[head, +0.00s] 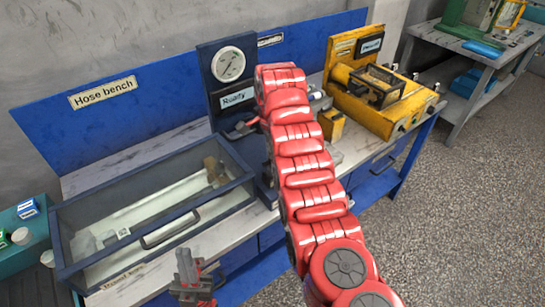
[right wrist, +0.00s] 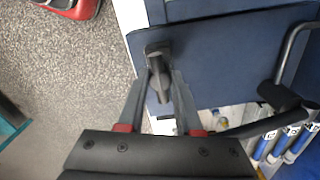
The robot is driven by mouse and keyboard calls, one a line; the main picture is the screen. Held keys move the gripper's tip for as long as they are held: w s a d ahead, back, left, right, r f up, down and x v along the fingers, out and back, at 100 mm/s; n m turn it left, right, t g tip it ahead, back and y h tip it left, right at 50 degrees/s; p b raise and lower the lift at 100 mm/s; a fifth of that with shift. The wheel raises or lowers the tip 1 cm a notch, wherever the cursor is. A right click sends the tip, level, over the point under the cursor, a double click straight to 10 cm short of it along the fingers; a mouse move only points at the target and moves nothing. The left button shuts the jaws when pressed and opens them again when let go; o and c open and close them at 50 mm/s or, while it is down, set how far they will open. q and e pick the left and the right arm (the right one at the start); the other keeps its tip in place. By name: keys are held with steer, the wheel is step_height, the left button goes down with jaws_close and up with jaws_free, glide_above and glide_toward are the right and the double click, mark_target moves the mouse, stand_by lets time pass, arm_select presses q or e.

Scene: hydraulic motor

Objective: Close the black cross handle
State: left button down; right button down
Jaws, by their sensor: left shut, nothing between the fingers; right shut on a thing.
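The black cross handle (right wrist: 158,72) shows in the right wrist view as a dark bar with a stem, in front of a dark blue panel. My right gripper (right wrist: 160,80) is shut on it, one grey finger on each side. Only part of the handle shows between the fingers. In the head view my red right arm hides the handle, and I cannot make it out there. My left gripper (head: 186,262) is shut and empty, fingers up, in front of the bench's front edge.
A pressure gauge (head: 230,64) stands on a dark blue panel labelled Ready. A glass-lidded case (head: 155,246) fills the bench's left part. A yellow machine (head: 375,102) stands at the right. A grey table (head: 440,38) is further right, with bare floor before it.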

steer(key=c, duration=0.6)
jaws_free()
steer(key=shift+r, duration=0.1)
steer(key=shift+r, duration=0.55)
step_height(320, 180, up, 4)
steer(key=shift+r+b, duration=0.1)
steer(key=shift+b, duration=0.4)
step_height(320, 180, up, 4)
steer(key=shift+d+f+p, duration=0.1)
steer(key=shift+p, duration=0.8)
step_height(320, 180, up, 8)
steer(key=p, duration=0.8)
